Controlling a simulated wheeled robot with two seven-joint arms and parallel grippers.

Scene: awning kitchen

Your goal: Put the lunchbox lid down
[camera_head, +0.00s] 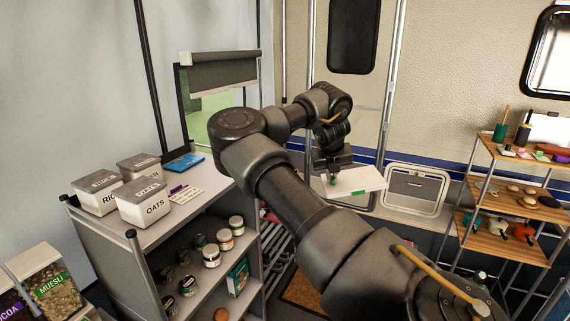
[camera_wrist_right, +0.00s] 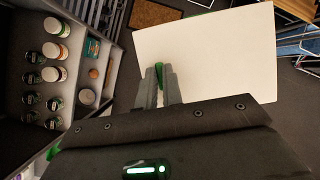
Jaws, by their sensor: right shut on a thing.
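The lunchbox lid (camera_head: 362,181) is a flat, white, rectangular panel. My right gripper (camera_head: 332,179) is shut on its near left part and holds it in the air to the right of the grey shelf unit. In the right wrist view the lid (camera_wrist_right: 222,52) spreads out beyond the closed fingers (camera_wrist_right: 165,82), over the dark floor. A small green patch shows at the fingertips; I cannot tell what it belongs to. The lunchbox itself cannot be made out. My left gripper is not in view.
The grey shelf unit (camera_head: 181,222) stands at left; its top bears white canisters (camera_head: 143,202), a blue flat item (camera_head: 184,162) and a card. Jars (camera_head: 212,255) fill lower shelves. A wooden rack (camera_head: 518,198) with small items stands at right. The shelf top's front is partly bare.

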